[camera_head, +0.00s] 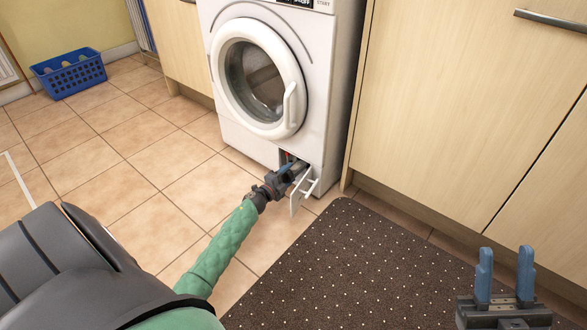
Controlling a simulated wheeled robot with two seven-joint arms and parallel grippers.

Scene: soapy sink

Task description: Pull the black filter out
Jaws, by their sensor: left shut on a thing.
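The white washing machine (262,75) has its small white filter flap (301,190) open at the lower right corner. My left gripper (287,168) is at the opening behind the flap, with its blue fingers reaching into it. It is shut on what seems to be the black filter, which is mostly hidden by the fingers and the dark recess. How far the filter sits in or out cannot be told. My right gripper (505,276) is at the lower right, fingers pointing up and apart, open and empty.
The round door (258,78) of the machine is closed. Wooden cabinets (460,110) stand close to its right. A dark dotted mat (340,270) lies on the floor in front. A blue basket (70,75) stands at the far left. The tiled floor on the left is clear.

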